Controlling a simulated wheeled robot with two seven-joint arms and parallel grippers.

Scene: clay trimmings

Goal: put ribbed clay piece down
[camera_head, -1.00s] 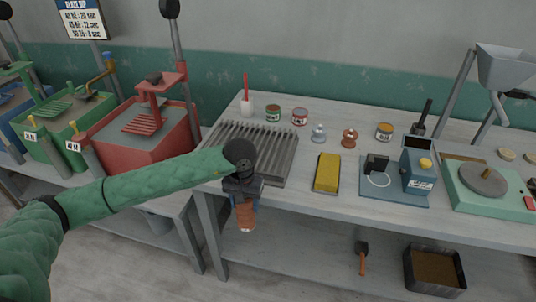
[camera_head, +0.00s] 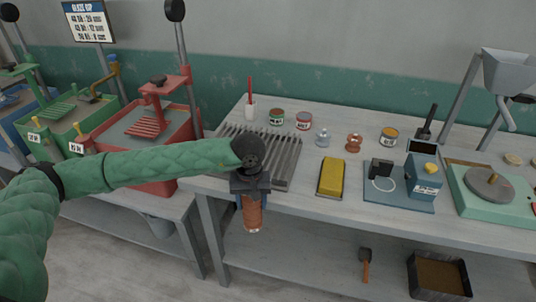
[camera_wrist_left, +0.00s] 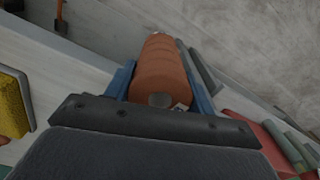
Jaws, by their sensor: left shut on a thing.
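The ribbed clay piece (camera_head: 252,213) is an orange-brown ribbed cylinder. My left gripper (camera_head: 252,200) is shut on it and holds it in front of the workbench's front edge, below a ribbed grey rack (camera_head: 285,172). In the left wrist view the clay piece (camera_wrist_left: 160,72) lies between the two blue fingers of the left gripper (camera_wrist_left: 160,85), with a small round grey spot on its near end. My left forearm and wrist hide part of the rack. My right gripper is not in view.
A yellow sponge-like block (camera_head: 332,177), a blue scale-like device (camera_head: 424,175) and a green wheel unit (camera_head: 490,186) stand right of the rack. Small jars (camera_head: 277,117) line the back. Red (camera_head: 150,130) and green basins stand left. A brown-filled tray (camera_head: 440,277) sits on the lower shelf.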

